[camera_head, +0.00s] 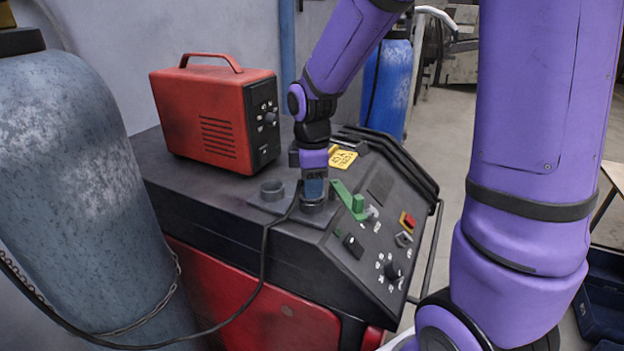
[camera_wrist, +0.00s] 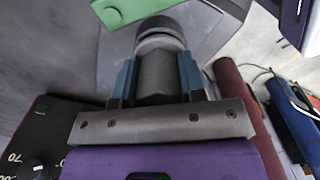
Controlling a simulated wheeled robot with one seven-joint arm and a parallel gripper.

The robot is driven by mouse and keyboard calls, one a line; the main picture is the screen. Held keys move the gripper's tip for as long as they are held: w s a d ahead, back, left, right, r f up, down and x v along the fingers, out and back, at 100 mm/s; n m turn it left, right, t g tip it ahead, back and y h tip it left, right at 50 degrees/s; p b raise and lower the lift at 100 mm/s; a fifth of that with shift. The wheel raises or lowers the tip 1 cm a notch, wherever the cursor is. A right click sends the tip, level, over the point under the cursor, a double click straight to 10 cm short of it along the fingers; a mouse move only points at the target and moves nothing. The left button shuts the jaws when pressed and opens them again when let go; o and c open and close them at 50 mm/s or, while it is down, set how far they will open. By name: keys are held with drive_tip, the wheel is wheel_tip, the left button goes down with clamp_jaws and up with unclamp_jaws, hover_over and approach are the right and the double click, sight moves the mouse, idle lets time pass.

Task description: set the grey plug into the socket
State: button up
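My gripper (camera_head: 313,187) points down over the top of the dark machine. In the wrist view its two blue fingers (camera_wrist: 158,66) press on both sides of the grey plug (camera_wrist: 157,82). The plug's far end meets a round grey ring, the socket (camera_wrist: 160,38), on a grey plate (camera_wrist: 205,22). In the head view the socket ring (camera_head: 313,206) shows right under the fingers, which mostly hide the plug. The plug looks upright and in line with the ring; how deep it sits, I cannot tell. A black cable (camera_head: 265,262) runs from it to the lower left.
A green lever (camera_head: 347,197) is close on the right, beside the control panel (camera_head: 385,235). A red box (camera_head: 215,115) stands behind left. A large grey-blue cylinder (camera_head: 85,190) fills the left side.

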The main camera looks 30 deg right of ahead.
drive_tip(key=o, duration=0.5)
wheel_tip(320, 180, up, 11)
drive_tip(key=shift+f, duration=0.1)
idle(0.3)
drive_tip(key=s+r+m+t, duration=0.1)
drive_tip(key=s+r+m, duration=0.1)
drive_tip(key=s+m, duration=0.2)
drive_tip(key=s+r+m+t, duration=0.2)
drive_tip(key=s+m, duration=0.3)
drive_tip(key=s, duration=0.4)
drive_tip(key=s+d+r+m+t, duration=0.1)
drive_tip(key=s+r+m+t, duration=0.1)
drive_tip(key=s+m, duration=0.2)
drive_tip(key=shift+s+m, duration=0.3)
drive_tip(key=shift+s, duration=0.85)
